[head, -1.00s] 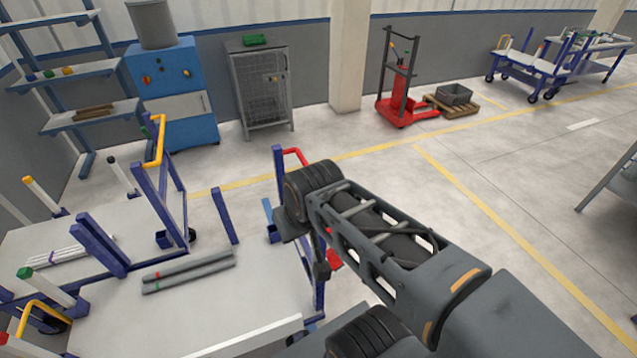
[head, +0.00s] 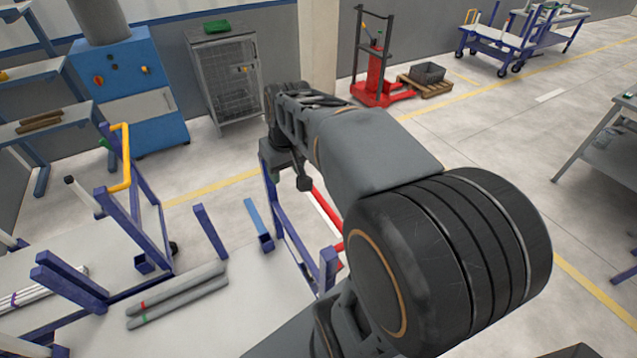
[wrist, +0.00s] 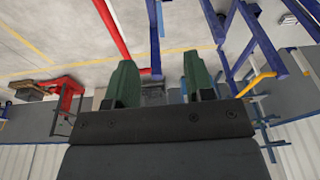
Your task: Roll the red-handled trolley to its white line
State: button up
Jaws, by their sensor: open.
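The red-handled trolley has blue end posts (head: 275,195) and a red handle bar (head: 330,210), partly hidden behind my arm in the head view. The handle also shows in the wrist view (wrist: 112,30) as a red tube. My gripper (wrist: 160,80) has two green fingers spread apart with nothing between them. The red tube passes beyond and left of the fingers, outside the gap. A short white mark (head: 550,96) lies on the floor at the upper right; I cannot tell whether it is the trolley's line.
Two grey pipes (head: 178,298) lie on a grey deck at lower left. A yellow-handled trolley (head: 122,160) stands beside it. A blue machine (head: 130,95), a wire cabinet (head: 225,85) and a red lifter (head: 375,80) stand along the wall. Floor at the right is mostly open.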

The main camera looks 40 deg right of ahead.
jog(key=w+d+f+g+y, duration=0.1)
jog(key=w+d+f, duration=0.15)
jog(key=d, duration=0.55)
jog(key=w+d+f+g+y, duration=0.1)
jog(key=w+d+f, duration=0.15)
jog(key=d, duration=0.45)
notch_tip(320, 180, down, 13)
jog(key=a+p, duration=0.1)
jog(key=shift+w+a+f+m, duration=0.2)
jog(key=shift+w+a+m, duration=0.1)
jog(key=shift+w+a, duration=0.1)
jog(key=shift+c, duration=0.4)
